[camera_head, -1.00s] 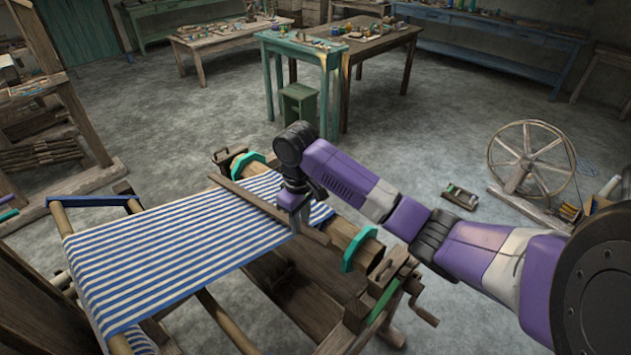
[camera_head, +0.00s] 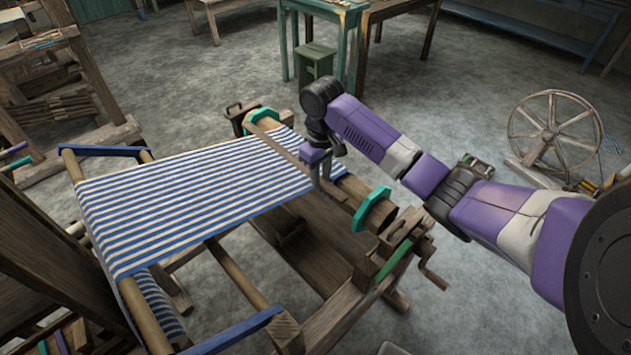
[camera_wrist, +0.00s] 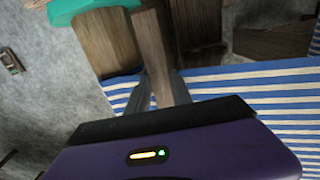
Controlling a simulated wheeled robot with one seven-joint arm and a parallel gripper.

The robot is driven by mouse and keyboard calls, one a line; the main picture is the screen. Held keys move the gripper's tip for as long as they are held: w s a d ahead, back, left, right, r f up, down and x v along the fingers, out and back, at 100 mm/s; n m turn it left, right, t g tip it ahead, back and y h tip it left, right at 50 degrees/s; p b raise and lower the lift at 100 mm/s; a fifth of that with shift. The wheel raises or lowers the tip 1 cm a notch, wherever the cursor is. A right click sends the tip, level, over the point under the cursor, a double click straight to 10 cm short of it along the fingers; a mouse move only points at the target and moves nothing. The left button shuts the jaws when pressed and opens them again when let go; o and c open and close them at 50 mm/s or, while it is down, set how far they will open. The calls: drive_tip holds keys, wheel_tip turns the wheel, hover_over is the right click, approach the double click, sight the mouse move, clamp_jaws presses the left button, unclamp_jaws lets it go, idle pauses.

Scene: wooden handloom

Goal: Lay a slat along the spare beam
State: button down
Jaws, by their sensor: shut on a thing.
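My gripper (camera_head: 321,181) is shut on a long, thin wooden slat (camera_head: 277,145). The slat runs nearly parallel to the wooden beam (camera_head: 352,187), at the front edge of the striped cloth, between two teal collars. In the head view it overlaps the beam's cloth-side edge; whether it touches is unclear. In the wrist view, the slat (camera_wrist: 154,45) passes between my gripper's fingers (camera_wrist: 160,88), with the beam (camera_wrist: 105,45) behind it. The near teal collar (camera_head: 370,209) and far teal collar (camera_head: 261,115) show at the beam's ends.
Blue-and-white striped cloth (camera_head: 190,200) stretches left across the loom. A crank handle (camera_head: 432,275) juts from the near end of the frame. A spinning wheel (camera_head: 553,135) stands on the floor at right. A green stool (camera_head: 316,62) is behind the loom.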

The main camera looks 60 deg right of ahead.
sight(341, 175)
drive_tip(key=shift+s+d+f+b, duration=0.4)
drive_tip(key=shift+d+b, duration=0.3)
drive_tip(key=shift+d, duration=0.7)
drive_tip(key=shift+s+d+f+b, duration=0.25)
drive_tip(key=shift+d+f+b, duration=0.3)
drive_tip(key=shift+d, duration=0.9)
drive_tip(key=shift+s+d+f+b, duration=0.35)
drive_tip(key=shift+d+b, duration=0.45)
drive_tip(key=shift+d, duration=0.6)
drive_tip(key=c, duration=1.1)
unclamp_jaws()
drive_tip(key=shift+o, duration=0.2)
wheel_tip(341, 175, up, 8)
drive_tip(key=shift+b, duration=0.3)
drive_tip(key=shift+f, duration=0.1)
